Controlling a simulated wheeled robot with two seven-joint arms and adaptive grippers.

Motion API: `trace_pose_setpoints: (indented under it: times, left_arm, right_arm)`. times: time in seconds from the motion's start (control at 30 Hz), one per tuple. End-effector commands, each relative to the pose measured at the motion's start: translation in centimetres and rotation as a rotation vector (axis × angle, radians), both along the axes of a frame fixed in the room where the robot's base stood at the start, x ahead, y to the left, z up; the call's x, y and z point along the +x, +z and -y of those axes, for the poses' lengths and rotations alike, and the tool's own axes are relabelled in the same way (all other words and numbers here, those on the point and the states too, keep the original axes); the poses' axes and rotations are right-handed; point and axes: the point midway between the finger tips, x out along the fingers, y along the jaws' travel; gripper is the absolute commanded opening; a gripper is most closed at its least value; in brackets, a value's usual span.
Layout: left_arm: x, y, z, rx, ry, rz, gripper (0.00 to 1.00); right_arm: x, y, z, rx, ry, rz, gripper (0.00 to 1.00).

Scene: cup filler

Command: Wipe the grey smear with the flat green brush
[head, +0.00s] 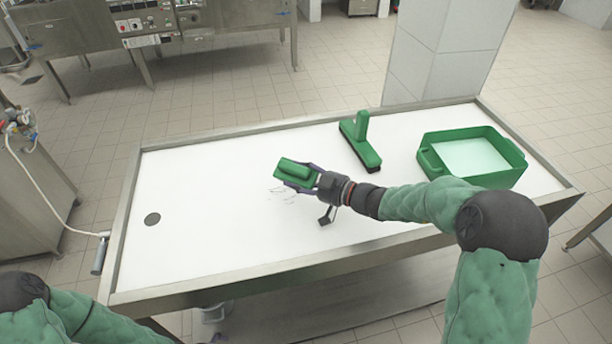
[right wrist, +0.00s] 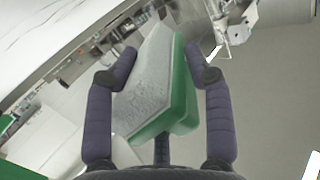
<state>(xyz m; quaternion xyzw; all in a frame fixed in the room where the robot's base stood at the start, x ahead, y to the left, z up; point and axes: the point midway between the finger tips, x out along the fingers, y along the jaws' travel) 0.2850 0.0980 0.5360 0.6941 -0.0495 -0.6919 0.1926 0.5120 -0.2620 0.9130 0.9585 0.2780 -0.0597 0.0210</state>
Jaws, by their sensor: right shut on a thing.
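The flat green brush (head: 294,170) is held by my right gripper (head: 307,178) over the middle of the white table top. In the right wrist view the brush (right wrist: 160,90) sits between the two fingers, its grey-white face and green body both showing, and it looks tilted. My right gripper (right wrist: 162,75) is shut on it. The grey smear (head: 284,194) shows as thin dark marks on the table just below the brush; part of it may be hidden by the brush and gripper. Whether the brush touches the table I cannot tell. My left gripper is out of view; only part of that arm shows.
A second green brush (head: 362,150) with an upright handle stands right of my gripper. A green tray (head: 515,157) is at the table's right end. A dark round drain (head: 152,219) is at left. The raised metal rim (head: 275,272) borders the table; its left part is clear.

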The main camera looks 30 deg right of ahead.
Motion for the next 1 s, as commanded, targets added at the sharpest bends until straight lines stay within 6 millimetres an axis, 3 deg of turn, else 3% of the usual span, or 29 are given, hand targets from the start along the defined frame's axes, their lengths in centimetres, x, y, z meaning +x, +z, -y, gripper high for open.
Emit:
trace_pose_setpoints:
  times: [0.03,1.0]
  left_arm:
    - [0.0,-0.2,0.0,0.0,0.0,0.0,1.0]
    - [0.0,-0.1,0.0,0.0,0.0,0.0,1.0]
  right_arm:
    - [-0.6,-1.9,-1.3,0.015,0.017,-0.036,0.02]
    - [0.8,-1.6,-7.1,0.013,0.017,-0.036,0.02]
